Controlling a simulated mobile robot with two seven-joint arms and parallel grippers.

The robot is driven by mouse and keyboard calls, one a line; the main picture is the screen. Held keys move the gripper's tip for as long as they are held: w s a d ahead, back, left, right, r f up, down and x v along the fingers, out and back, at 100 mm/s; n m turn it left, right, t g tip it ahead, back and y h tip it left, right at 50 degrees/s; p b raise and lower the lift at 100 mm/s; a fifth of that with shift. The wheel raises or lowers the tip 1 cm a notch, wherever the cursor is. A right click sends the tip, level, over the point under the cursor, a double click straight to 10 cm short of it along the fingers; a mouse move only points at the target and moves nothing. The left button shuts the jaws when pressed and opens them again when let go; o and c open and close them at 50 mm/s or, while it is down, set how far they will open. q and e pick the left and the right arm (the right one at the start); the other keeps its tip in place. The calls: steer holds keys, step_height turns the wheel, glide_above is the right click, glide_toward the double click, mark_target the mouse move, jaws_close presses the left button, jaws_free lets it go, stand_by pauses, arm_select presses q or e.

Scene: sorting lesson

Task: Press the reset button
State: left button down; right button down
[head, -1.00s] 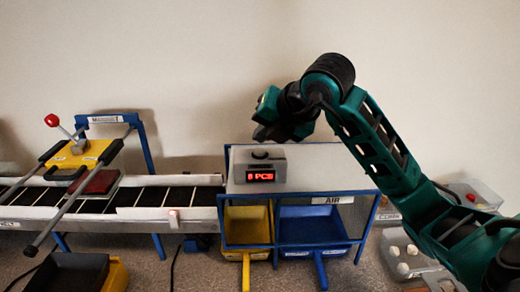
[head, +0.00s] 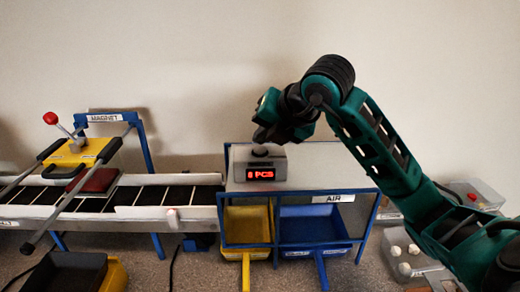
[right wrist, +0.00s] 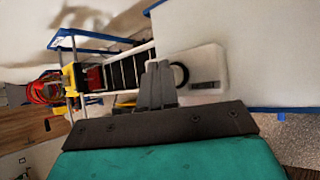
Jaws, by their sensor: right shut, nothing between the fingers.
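The grey counter box (head: 258,168) stands on the sorting stand, with a red lit display (head: 260,174) on its front that seems to read 0 PCS. A round black button (head: 260,153) is on its top. My right gripper (head: 265,137) is shut and empty, just above the button; whether it touches is hard to tell. In the right wrist view my shut fingers (right wrist: 158,82) partly cover the button's dark ring (right wrist: 180,75) on the pale box top (right wrist: 205,65). My left gripper is not in view.
A conveyor belt (head: 145,195) with a yellow magnet unit (head: 75,154) lies to the left. Yellow (head: 246,225) and blue (head: 310,226) bins hang under the stand. A grey box with a red button (head: 472,197) is at the far right, behind my right arm.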

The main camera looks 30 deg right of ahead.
mark_target(264, 150)
steer(key=shift+f+b, duration=0.4)
steer(key=shift+b, duration=0.05)
stand_by(0.6)
steer(key=shift+r, duration=0.1)
steer(key=shift+r+p, duration=0.65)
steer(key=shift+r, duration=0.1)
steer(key=shift+r+p, duration=0.5)
steer(key=shift+r, duration=0.1)
step_height(264, 150, up, 4)
steer(key=p, duration=0.3)
steer(key=shift+f, duration=0.1)
stand_by(0.4)
